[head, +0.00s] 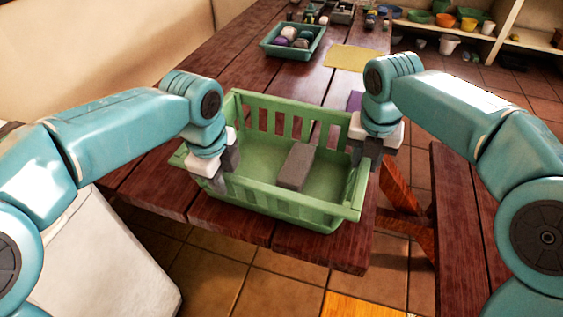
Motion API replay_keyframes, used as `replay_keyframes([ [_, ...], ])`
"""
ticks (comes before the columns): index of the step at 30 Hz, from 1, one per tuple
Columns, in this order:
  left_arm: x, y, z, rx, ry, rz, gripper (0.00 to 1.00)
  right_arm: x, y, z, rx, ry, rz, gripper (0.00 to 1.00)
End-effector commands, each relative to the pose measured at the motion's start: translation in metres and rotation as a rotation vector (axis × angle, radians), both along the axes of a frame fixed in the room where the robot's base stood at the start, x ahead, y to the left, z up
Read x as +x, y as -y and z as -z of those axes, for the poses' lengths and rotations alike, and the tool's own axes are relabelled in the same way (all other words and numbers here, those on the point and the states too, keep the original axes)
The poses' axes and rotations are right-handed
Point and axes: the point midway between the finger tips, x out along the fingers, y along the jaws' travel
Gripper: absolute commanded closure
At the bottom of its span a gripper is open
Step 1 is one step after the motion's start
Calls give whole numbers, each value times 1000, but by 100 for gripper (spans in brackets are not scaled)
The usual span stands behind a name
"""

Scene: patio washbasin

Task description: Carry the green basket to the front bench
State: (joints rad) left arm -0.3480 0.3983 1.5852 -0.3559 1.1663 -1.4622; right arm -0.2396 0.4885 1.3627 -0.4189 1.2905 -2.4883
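The green basket (290,207) is a slotted plastic crate at the near end of the dark red wooden table (140,188). It appears to rest on the planks. A grey block (296,166) lies inside it. My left gripper (222,178) is at the basket's left end, its dark fingers at the rim. My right gripper (366,152) is at the right end, its fingers also at the rim. Whether either is closed on the rim is not clear. A dark red bench (462,225) runs along the table's right side; which bench is the front one is not clear.
A teal tray (293,48) with round items stands farther back on the table, near a yellow cloth (355,57). An orange wooden surface (358,306) shows at the bottom edge. A white box-like piece (95,260) is at lower left. Tiled floor (260,270) lies in front.

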Motion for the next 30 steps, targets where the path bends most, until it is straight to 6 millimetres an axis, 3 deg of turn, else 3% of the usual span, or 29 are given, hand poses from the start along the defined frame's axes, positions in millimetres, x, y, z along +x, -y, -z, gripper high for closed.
replay_keyframes([
  [11,0,1,-8,-2,3,3,100,0,-1,-8,-1,0,-6,100],
  [23,1,1,-51,-1,5,3,100,-1,-1,-50,-2,-2,-8,100],
  [30,1,2,-51,-3,5,3,100,-1,-2,-50,-1,-3,-9,100],
])
